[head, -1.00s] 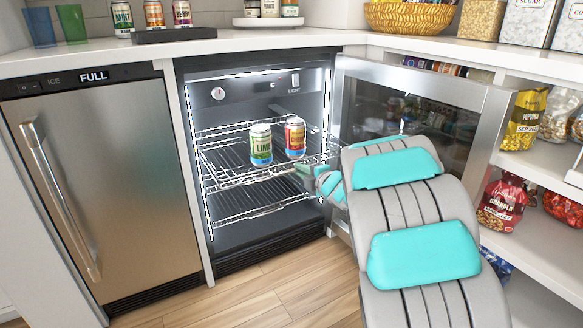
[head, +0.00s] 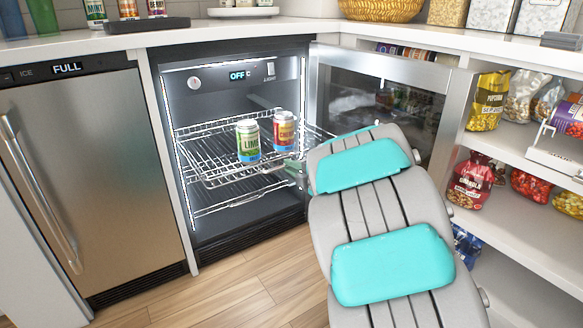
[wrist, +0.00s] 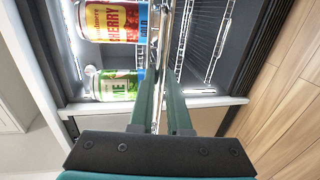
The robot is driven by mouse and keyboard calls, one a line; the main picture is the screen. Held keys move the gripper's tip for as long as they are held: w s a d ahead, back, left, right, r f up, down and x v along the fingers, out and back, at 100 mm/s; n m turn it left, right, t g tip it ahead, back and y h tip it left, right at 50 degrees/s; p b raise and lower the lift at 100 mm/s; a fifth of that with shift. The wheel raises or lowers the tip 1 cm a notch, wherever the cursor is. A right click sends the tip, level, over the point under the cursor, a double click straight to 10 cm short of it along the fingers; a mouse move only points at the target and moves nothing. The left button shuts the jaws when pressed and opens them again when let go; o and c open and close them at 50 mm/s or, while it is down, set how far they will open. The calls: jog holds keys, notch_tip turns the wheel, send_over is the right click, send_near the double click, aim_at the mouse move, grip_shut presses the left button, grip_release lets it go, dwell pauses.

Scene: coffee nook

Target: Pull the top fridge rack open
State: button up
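The top fridge rack (head: 200,137) is a wire shelf inside the open fridge, with its front part standing forward of the shelf below. A green lime can (head: 248,141) and a red-orange cherry can (head: 285,131) stand upright on it. In the wrist view, the cherry can (wrist: 105,22) and lime can (wrist: 115,85) are beside my gripper (wrist: 161,72). Its two green fingers lie on either side of the rack's front wire and look closed on it. In the head view my arm hides most of the gripper, at the rack's right front.
The glass fridge door (head: 385,95) stands open on the right, close behind my arm. A lower wire rack (head: 235,198) is below. The ice maker (head: 95,170) stands left. Open shelves with snack bags (head: 470,180) are right. The wooden floor (head: 250,265) in front is clear.

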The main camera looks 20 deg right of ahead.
jog(key=o, duration=0.4)
jog(key=v, duration=0.7)
jog(key=shift+s+d+p, duration=0.1)
jog(key=shift+s+p, duration=0.25)
jog(key=shift+s, duration=0.05)
